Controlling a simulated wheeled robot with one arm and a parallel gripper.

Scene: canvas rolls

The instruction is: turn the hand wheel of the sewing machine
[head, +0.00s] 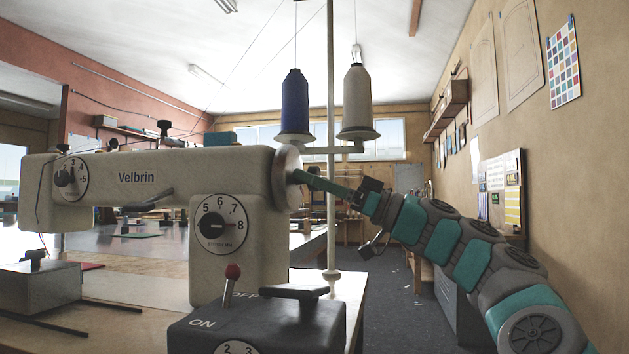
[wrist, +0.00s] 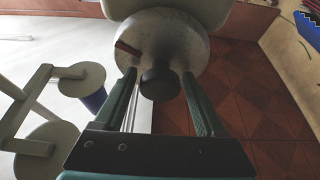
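The white sewing machine (head: 120,182) with "Velbrin" on its arm stands at the left of the head view. Its hand wheel (head: 284,178) is a pale disc on the right end of the arm, seen nearly edge-on. In the wrist view the hand wheel (wrist: 190,38) is a round grey disc with a reddish-brown mark and a dark knob (wrist: 160,83) on its face. My gripper (head: 299,177) reaches it from the right. In the wrist view my gripper (wrist: 159,74) is open, with one green finger on each side of the knob. I cannot tell whether the fingers touch the wheel.
A blue thread cone (head: 295,102) and a pale one (head: 357,102) stand on a pole stand behind the wheel, close to my gripper. A dark ON/OFF switch box (head: 255,325) with a red-tipped lever is below. Grey floor (head: 392,300) lies open to the right.

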